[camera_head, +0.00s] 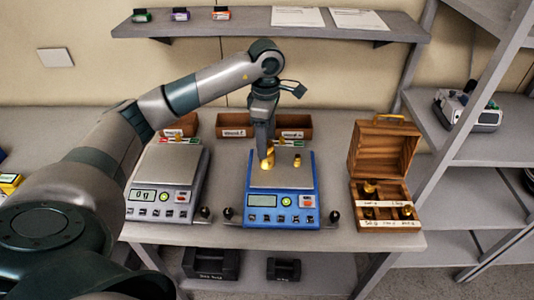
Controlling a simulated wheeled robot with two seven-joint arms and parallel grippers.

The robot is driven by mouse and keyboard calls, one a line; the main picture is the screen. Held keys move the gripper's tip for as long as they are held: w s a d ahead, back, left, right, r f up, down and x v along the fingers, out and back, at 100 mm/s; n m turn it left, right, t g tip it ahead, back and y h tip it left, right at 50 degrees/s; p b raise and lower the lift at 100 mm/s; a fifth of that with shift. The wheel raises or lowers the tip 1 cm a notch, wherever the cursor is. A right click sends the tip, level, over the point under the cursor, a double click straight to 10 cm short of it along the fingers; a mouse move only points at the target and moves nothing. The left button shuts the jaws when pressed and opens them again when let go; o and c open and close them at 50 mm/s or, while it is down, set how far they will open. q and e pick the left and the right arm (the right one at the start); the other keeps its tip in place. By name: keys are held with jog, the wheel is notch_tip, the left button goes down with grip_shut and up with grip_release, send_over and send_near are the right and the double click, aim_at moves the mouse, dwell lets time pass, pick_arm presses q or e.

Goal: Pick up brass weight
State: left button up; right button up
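My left gripper (265,152) points down over the blue scale (262,180). Its fingertips are at a larger brass weight (268,161) standing on the scale's pan, and they partly hide it. I cannot tell whether the fingers have closed on the weight or only stand beside it. A smaller brass weight (297,161) stands on the same pan, just right of the gripper. An open wooden box (384,154) at the right holds several brass weights (371,187) in its compartments. My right gripper is not in view.
A grey scale (166,176) reading 0 g stands left of the blue one. Small brown bins (234,128) stand behind. A wall shelf (250,24) holds papers and small items. Dark blocks (284,269) lie below the table. A shelving unit (496,150) stands at right.

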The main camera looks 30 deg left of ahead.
pick_arm(q)
notch_tip(320, 180, down, 3)
jog(key=shift+w+r+p, duration=0.1)
jog(key=shift+p, duration=0.75)
jog(key=shift+f, duration=0.65)
